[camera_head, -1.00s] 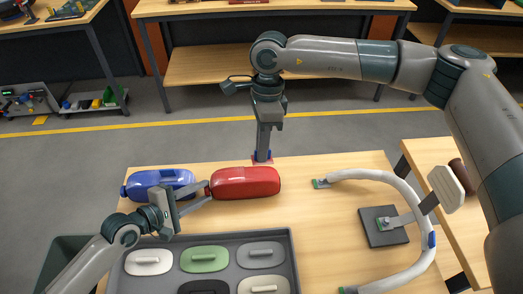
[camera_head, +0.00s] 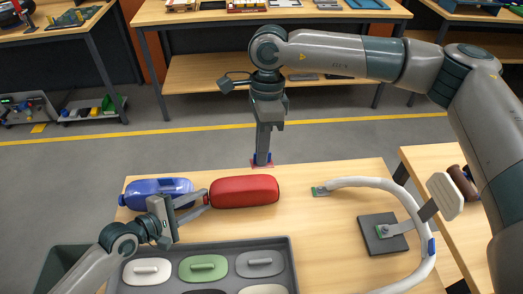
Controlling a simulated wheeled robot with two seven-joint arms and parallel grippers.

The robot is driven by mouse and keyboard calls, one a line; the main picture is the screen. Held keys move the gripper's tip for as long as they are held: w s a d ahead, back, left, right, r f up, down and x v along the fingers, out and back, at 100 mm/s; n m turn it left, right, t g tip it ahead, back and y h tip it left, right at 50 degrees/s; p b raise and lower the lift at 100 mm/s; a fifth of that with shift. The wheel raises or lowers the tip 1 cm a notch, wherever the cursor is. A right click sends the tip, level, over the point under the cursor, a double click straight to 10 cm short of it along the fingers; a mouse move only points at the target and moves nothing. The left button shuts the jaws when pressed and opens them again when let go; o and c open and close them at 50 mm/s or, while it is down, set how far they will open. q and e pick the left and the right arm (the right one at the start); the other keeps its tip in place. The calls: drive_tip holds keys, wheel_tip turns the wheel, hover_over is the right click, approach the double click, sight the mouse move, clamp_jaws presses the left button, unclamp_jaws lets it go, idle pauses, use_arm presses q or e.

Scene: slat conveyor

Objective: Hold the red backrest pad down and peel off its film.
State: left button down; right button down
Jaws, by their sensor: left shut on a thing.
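The red backrest pad (camera_head: 244,192) lies near the back edge of the wooden table, left of its middle. My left gripper (camera_head: 207,196) reaches its left end and is shut on it there. My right gripper (camera_head: 262,161) points straight down just behind the pad, over the table's back edge, apart from the pad in this view. A small pinkish patch (camera_head: 254,164) shows at its fingertips; I cannot tell whether it is film or whether the fingers are shut. No film can be made out on the pad.
A blue pad (camera_head: 158,187) lies to the left, behind my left gripper. A grey tray (camera_head: 290,262) with several coloured pads stands in front. A curved white tube frame (camera_head: 372,182) and a dark square plate (camera_head: 371,232) lie at right.

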wheel_tip(320, 180, up, 7)
drive_tip(key=s, duration=0.3)
drive_tip(key=shift+d, duration=0.15)
idle(0.4)
drive_tip(key=shift+r, duration=0.15)
use_arm(q)
drive_tip(key=c, duration=1.3)
unclamp_jaws()
use_arm(e)
drive_tip(key=shift+s+r, duration=0.15)
drive_tip(key=shift+r, duration=0.3)
